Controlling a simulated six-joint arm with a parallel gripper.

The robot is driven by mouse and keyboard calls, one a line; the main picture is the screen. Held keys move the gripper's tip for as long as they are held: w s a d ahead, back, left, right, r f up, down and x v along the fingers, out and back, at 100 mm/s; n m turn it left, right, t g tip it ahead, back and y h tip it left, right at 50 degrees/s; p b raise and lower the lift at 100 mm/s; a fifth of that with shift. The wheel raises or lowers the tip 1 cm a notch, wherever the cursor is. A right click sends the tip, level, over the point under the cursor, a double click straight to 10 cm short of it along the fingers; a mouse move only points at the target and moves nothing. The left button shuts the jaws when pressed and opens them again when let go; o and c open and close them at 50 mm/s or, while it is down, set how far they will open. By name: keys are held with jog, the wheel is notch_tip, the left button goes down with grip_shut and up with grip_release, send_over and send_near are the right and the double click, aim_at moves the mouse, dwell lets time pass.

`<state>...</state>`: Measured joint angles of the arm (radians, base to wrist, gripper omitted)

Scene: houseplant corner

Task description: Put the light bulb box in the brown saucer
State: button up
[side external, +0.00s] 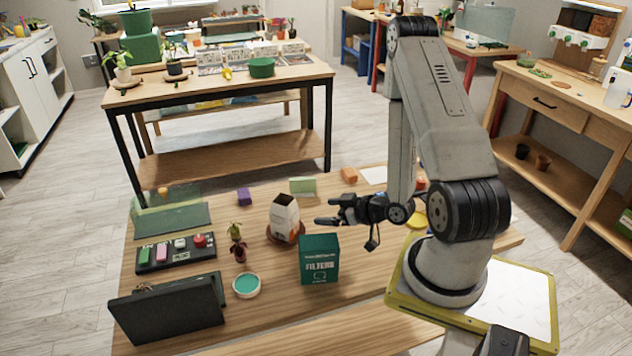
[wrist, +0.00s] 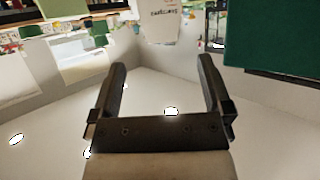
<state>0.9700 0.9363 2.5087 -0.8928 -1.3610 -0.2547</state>
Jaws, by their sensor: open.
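A white carton with a brown-orange panel (side external: 285,219) stands upright on the brown saucer (side external: 271,238) near the middle of the table. It may be the light bulb box, but its label is too small to read surely. It also shows at the top of the wrist view (wrist: 157,20), beyond my fingers. My gripper (side external: 325,211) is right of the carton, level with it and apart from it. In the wrist view my gripper (wrist: 162,65) is open, with nothing between its fingers. The saucer is mostly hidden under the carton.
A dark green filters box (side external: 319,262) stands close in front of my gripper and shows at the right of the wrist view (wrist: 270,38). A small potted plant (side external: 238,246) and a teal-topped round dish (side external: 246,285) are to the left.

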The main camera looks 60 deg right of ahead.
jog(key=shift+w, duration=0.1)
jog(key=w+a+r+n+g+h, duration=0.1)
jog(key=w+a+r+g, duration=0.45)
jog(key=a+g, duration=0.2)
jog(key=s+a+r+m+g+y, duration=0.1)
jog(key=s+a+r+g, duration=0.2)
jog(key=s+a+r, duration=0.2)
jog(key=a, duration=0.3)
jog(key=shift+a+r, duration=0.4)
